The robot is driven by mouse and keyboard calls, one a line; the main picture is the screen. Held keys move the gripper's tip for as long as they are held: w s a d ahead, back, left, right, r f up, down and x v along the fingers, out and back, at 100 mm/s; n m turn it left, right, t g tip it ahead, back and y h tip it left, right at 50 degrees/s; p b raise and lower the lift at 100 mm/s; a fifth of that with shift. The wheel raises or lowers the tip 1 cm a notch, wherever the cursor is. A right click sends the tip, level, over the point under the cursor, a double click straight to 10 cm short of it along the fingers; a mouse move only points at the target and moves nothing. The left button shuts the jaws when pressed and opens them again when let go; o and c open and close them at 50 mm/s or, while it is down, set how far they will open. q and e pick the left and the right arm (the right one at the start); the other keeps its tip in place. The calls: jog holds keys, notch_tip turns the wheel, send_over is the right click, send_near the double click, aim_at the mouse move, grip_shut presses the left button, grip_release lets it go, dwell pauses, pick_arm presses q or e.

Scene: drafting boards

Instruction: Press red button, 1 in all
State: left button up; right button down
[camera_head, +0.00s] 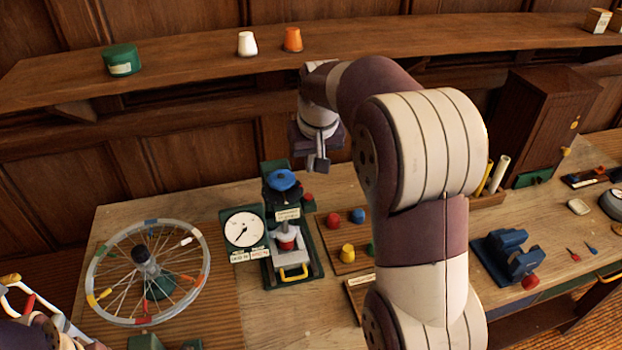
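A green and black press-like device (267,220) with a blue top knob (283,180) stands on the bench left of centre. A red round part (286,243) sits low in its middle, and a smaller red knob (308,197) shows at its right side. I cannot tell which of these is the button. A separate red round piece (333,220) stands on a wooden board to the right. My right gripper (319,163) hangs above and behind the device, apart from it, with its finger gap unclear. My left gripper is not in view.
A white dial gauge (243,230) and a spoked wheel (104,275) stand left of the device. Yellow and blue pieces share the board (335,264). A blue vise (507,257) is at right. A shelf (190,67) runs behind. My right arm hides part of the bench.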

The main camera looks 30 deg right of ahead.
jog(key=v, duration=0.3)
jog(key=shift+p, duration=0.35)
jog(key=shift+w, duration=0.2)
jog(key=shift+s, duration=0.1)
